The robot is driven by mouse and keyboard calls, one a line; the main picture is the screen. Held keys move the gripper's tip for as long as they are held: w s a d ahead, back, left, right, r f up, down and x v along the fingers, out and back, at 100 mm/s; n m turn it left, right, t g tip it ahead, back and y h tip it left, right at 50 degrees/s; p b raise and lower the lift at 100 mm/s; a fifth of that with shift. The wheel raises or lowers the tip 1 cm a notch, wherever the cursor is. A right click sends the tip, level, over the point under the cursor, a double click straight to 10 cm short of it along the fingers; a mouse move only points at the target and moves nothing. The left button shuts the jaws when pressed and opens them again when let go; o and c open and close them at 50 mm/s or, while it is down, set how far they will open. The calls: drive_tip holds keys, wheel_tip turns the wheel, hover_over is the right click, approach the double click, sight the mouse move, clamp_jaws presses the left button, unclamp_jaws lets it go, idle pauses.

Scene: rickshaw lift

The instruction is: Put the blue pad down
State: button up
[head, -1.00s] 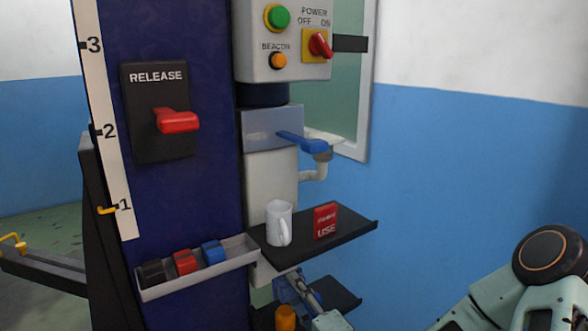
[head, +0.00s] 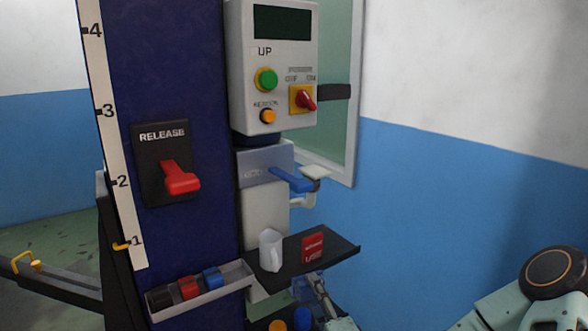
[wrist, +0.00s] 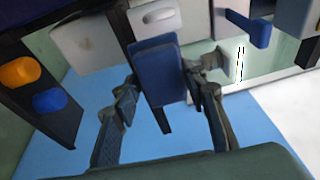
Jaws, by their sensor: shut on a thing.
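In the wrist view, the blue pad (wrist: 158,75) is a dark blue block, seen tilted. My gripper (wrist: 160,78) has one finger on each side of it and is shut on it. In the head view, my gripper (head: 318,287) is just below the black shelf with the mug, near the bottom of the picture. What lies directly under the pad is hidden.
The upper shelf (head: 335,248) holds a white mug (head: 270,250) and a red box (head: 313,247). An orange piece (head: 277,325) and a blue piece (head: 303,319) are below. A tray (head: 235,279) holds black, red and blue blocks. A blue lever (head: 290,179) is above.

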drive_tip(key=d+r+m+h+p, duration=0.1)
drive_tip(key=d+r+h+p, duration=0.2)
drive_tip(key=r+p, duration=0.6)
drive_tip(key=d+r+m+h+p, duration=0.2)
drive_tip(key=d+r+p, duration=0.3)
drive_tip(key=r+p, duration=0.5)
drive_tip(key=shift+s+d+m+t+h+p, duration=0.3)
drive_tip(key=shift+t+h+p, duration=0.15)
drive_tip(key=shift+p, duration=0.45)
drive_tip(key=shift+f, duration=0.1)
